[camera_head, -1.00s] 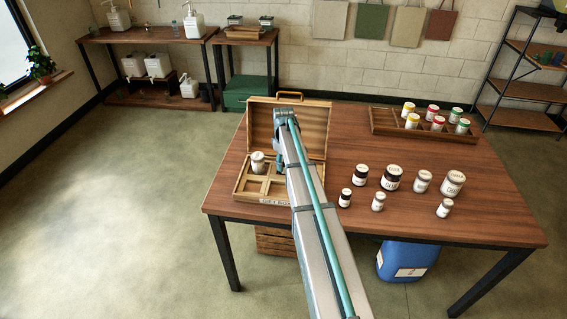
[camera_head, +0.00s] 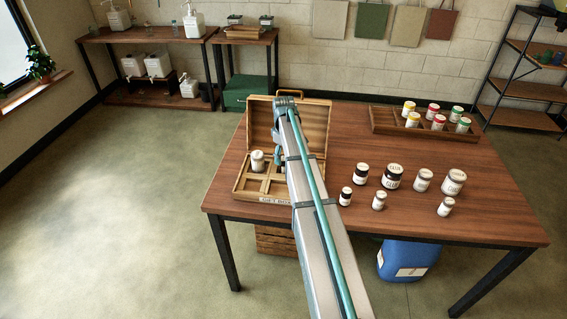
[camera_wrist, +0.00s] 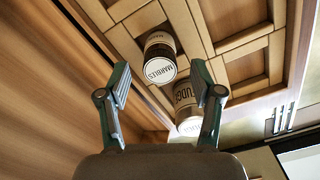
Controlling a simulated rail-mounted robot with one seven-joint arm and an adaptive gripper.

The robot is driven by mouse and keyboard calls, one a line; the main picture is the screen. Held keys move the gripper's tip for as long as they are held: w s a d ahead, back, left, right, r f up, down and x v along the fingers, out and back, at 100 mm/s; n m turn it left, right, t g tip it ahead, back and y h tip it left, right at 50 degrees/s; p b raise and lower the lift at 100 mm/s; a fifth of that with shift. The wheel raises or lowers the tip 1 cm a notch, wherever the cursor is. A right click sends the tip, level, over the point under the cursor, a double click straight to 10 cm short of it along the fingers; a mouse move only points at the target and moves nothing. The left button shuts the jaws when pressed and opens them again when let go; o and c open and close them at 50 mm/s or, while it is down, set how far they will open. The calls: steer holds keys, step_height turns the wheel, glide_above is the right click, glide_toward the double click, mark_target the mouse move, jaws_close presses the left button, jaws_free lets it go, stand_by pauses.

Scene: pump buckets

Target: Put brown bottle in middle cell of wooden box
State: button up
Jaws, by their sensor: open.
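The open wooden box (camera_head: 274,200) stands at the table's left end, its lid raised at the back. In the wrist view, a dark brown bottle (camera_wrist: 160,53) with a white MARBLES lid stands in one cell of the box. A paler jar marked FUDGE (camera_wrist: 186,97) is beside it, partly behind a finger. My gripper (camera_wrist: 160,82) is open over the brown bottle, with a finger on each side and no visible grip. In the head view my arm hides part of the box and the brown bottle. I cannot tell there which cell holds it.
A white-lidded jar (camera_head: 257,160) stands in the box's left part. Several jars, including a large dark one (camera_head: 392,177), stand right of my arm. A wooden tray (camera_head: 388,128) with colour-lidded jars is at the back right. The table's front right is clear.

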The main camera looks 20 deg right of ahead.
mark_target(283, 159)
step_height(283, 159, up, 9)
steer(key=b, duration=0.2)
steer(key=shift+f, duration=0.15)
stand_by(0.3)
